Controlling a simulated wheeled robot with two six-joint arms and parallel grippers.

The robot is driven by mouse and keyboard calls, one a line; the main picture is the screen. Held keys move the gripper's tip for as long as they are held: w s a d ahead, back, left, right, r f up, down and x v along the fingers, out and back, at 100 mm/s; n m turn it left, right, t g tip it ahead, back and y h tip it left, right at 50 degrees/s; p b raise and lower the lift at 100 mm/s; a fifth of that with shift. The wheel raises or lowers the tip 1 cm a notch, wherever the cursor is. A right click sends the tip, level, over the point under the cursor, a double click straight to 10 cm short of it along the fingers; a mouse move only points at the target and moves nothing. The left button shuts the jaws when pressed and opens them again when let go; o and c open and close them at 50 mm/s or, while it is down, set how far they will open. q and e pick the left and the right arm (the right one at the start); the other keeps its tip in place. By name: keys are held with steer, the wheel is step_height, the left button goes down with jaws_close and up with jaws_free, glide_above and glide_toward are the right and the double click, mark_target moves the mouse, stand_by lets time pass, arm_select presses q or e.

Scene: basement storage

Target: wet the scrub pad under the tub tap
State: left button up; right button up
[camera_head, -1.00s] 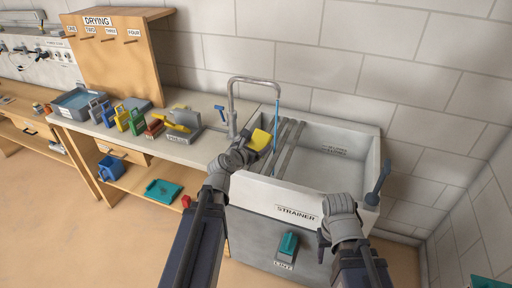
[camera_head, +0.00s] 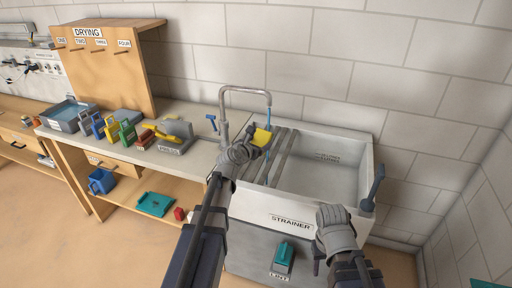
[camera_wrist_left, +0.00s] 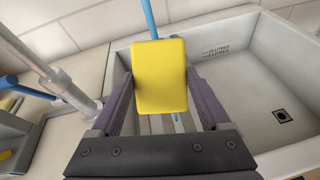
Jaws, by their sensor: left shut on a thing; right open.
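The yellow scrub pad (camera_head: 262,138) is held in my left gripper (camera_head: 250,145) over the left part of the tub (camera_head: 345,185). In the left wrist view the pad (camera_wrist_left: 160,76) sits between the two jaws. The tap (camera_head: 222,110) arches over the tub's left side, and a blue water stream (camera_head: 268,116) runs down from its spout. The stream meets the pad's upper edge in the head view; in the wrist view it (camera_wrist_left: 151,18) shows above and below the pad. I cannot tell whether it strikes the pad. My right gripper (camera_head: 320,250) is open in front of the tub.
Slats marked STRAINER (camera_head: 281,155) cross the tub's left part. A dark-blue handled tool (camera_head: 375,185) stands at its right rim. Coloured caddies (camera_head: 127,132) and a grey basin (camera_head: 68,114) line the counter left.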

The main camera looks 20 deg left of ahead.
arm_select(q)
steer(key=shift+r+b+x, duration=0.15)
steer(key=shift+b+x, duration=0.05)
steer(key=shift+x, duration=0.8)
steer(key=shift+r+b+x, duration=0.1)
steer(key=shift+b+x, duration=0.05)
steer(key=shift+x, duration=0.85)
arm_select(e)
steer(key=shift+f, duration=0.4)
arm_select(q)
steer(key=shift+w+a, duration=0.15)
steer(key=shift+w, duration=0.05)
steer(key=shift+s, duration=0.15)
steer(key=s, duration=0.7)
steer(key=shift+s+a, duration=0.25)
steer(key=shift+s, duration=0.15)
steer(key=p, duration=0.4)
glide_toward(259, 140)
steer(key=shift+s+d+f, duration=0.15)
steer(key=shift+s+d, duration=0.3)
steer(key=shift+d, duration=0.05)
arm_select(e)
steer(key=shift+r, duration=2.05)
